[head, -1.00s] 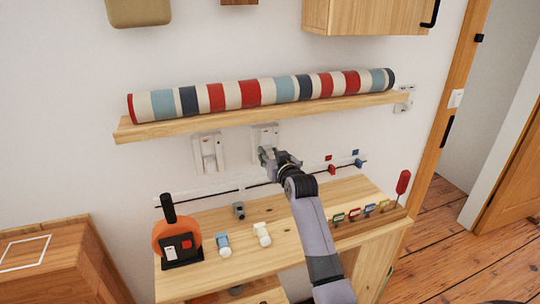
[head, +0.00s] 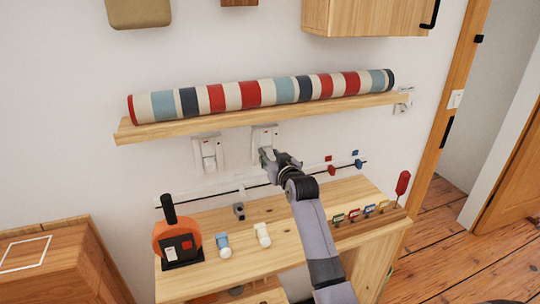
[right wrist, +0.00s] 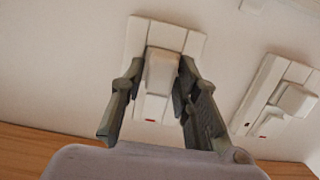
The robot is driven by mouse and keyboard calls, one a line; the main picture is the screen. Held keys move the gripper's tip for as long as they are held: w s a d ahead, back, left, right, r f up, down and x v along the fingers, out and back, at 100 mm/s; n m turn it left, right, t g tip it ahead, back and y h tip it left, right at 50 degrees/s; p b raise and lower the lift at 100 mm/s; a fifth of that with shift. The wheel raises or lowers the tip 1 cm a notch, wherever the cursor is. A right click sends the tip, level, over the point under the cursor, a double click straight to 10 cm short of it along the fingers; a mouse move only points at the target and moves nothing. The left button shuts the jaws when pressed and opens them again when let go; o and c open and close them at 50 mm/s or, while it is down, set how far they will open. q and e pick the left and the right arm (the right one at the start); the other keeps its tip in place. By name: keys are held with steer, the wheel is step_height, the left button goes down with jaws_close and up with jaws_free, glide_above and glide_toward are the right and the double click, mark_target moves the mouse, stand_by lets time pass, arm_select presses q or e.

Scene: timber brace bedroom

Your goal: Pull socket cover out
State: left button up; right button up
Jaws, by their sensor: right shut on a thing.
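Two white wall sockets are under the shelf, a left one (head: 208,150) and a right one (head: 265,134). My right gripper (head: 265,155) is at the right socket. In the right wrist view, its two dark fingers (right wrist: 155,95) are on either side of a white block-shaped socket cover (right wrist: 162,70), shut on it. The cover is in front of its wall plate (right wrist: 195,42); I cannot tell how far it stands out. The other socket (right wrist: 278,98) also has a white block on it and is apart from the gripper. My left gripper is not in view.
A wooden shelf (head: 127,133) with a striped roll (head: 250,94) is just above the sockets. Below is a wooden table (head: 270,265) with two small white-topped pieces (head: 262,234), an orange item (head: 163,236) and a rack of coloured tags (head: 370,212). A rail runs along the wall.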

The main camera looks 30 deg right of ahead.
steer(key=f+p+v, duration=0.1)
steer(key=p+v, duration=0.3)
steer(key=v, duration=0.2)
steer(key=shift+s, duration=0.25)
stand_by(1.3)
steer(key=shift+a, duration=0.1)
stand_by(0.5)
